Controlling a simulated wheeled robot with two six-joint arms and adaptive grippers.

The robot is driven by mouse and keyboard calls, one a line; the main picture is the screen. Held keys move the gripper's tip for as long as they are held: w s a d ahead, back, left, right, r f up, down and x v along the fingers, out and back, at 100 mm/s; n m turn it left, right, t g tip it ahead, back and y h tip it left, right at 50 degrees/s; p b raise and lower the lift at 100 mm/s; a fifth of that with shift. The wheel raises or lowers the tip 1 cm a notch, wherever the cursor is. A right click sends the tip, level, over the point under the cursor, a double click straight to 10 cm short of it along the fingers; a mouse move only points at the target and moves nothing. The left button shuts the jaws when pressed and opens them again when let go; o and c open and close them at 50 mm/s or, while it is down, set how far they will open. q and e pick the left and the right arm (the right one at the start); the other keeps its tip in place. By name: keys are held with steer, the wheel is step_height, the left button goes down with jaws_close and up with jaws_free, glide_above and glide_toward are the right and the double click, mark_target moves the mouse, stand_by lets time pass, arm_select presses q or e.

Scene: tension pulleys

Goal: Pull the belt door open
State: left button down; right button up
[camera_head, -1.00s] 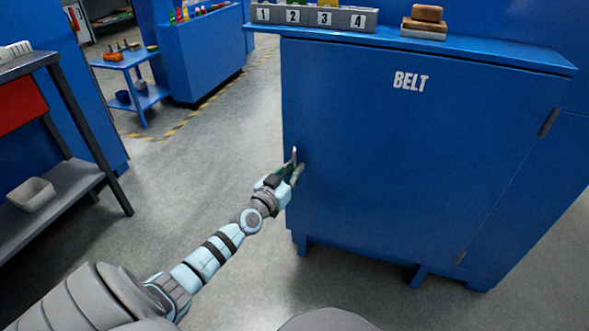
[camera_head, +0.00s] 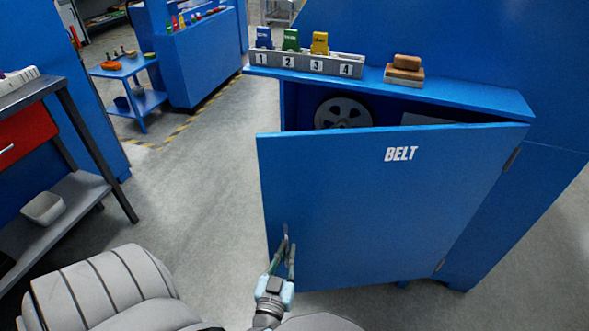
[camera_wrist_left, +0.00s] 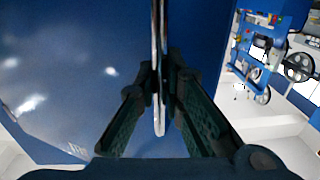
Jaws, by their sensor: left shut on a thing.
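The blue belt door (camera_head: 380,200), marked BELT in white, stands partly open. It is hinged at its right side, and its left edge is swung out from the blue cabinet. My left gripper (camera_head: 284,256) is at the lower left of the door, shut on the upright metal handle (camera_head: 286,237). In the left wrist view the handle (camera_wrist_left: 159,100) runs between the two dark fingers (camera_wrist_left: 160,110), with the blue door face to the left. A grey pulley wheel (camera_head: 343,112) shows inside the cabinet above the door's top edge. My right gripper is not in view.
A numbered rack (camera_head: 305,64) with coloured pieces and a stack of blocks (camera_head: 404,70) sit on the cabinet top (camera_head: 470,95). A workbench (camera_head: 60,150) with a red drawer stands at the left. Grey floor (camera_head: 200,200) is clear between them.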

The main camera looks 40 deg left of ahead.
mark_target(292, 216)
arm_select(q)
steer(key=shift+s+d, duration=0.2)
steer(key=shift+d, duration=0.05)
steer(key=c, duration=1.7)
jaws_free()
steer(key=shift+r, duration=0.1)
step_height(292, 216, up, 10)
steer(key=shift+f, duration=0.1)
